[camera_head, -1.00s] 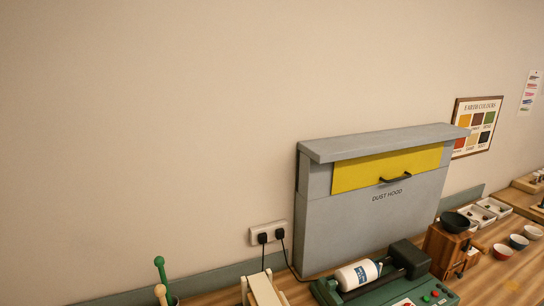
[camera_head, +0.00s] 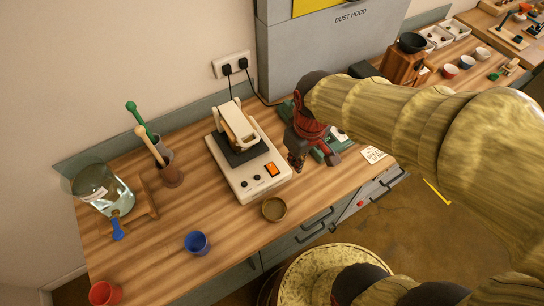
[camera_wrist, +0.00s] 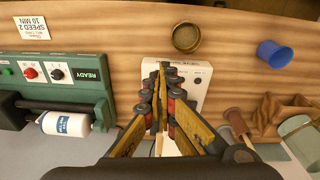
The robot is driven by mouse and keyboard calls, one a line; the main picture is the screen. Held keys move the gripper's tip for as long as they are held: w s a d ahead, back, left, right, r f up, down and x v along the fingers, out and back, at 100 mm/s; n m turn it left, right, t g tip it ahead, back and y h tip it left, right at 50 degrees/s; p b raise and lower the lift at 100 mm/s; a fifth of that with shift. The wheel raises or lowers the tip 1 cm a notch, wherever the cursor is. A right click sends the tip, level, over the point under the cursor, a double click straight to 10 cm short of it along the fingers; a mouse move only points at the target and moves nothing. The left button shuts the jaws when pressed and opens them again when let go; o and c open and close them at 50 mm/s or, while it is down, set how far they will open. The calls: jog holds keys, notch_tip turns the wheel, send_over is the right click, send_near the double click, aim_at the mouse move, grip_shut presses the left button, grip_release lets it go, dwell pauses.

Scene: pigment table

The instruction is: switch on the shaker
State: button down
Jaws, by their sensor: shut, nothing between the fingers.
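The shaker (camera_head: 256,180) is a white box on the wooden bench, with an orange rocker switch (camera_head: 272,169) and dark knobs on its front. A dark pad and a cream clamp frame (camera_head: 229,116) with a tan item sit on top. My gripper (camera_head: 297,163) is shut and empty, pointing down just right of the shaker's switch end in the head view. In the wrist view the closed fingertips (camera_wrist: 163,68) overlap the shaker's white panel (camera_wrist: 196,85) and the switch cannot be made out. Contact cannot be told.
A green roller machine (camera_wrist: 60,75) with a white bottle (camera_wrist: 66,124) stands beside the shaker, partly behind my arm. A brass bowl (camera_head: 274,209) and a blue cup (camera_head: 197,243) are near the front edge. A glass jar (camera_head: 97,186) stands left.

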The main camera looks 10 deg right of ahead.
jog(key=w+a+f+n+g+p, duration=0.1)
jog(key=w+a+f+n+p, duration=0.15)
jog(key=w+f+n, duration=0.35)
jog(key=n+t+b, duration=0.1)
jog(key=n, duration=1)
send_near(271, 167)
jog(key=f, duration=0.2)
jog(key=f+b, duration=0.1)
jog(key=f, duration=0.1)
jog(key=w+f, duration=0.1)
jog(key=f, duration=0.1)
jog(key=shift+f+b, duration=0.4)
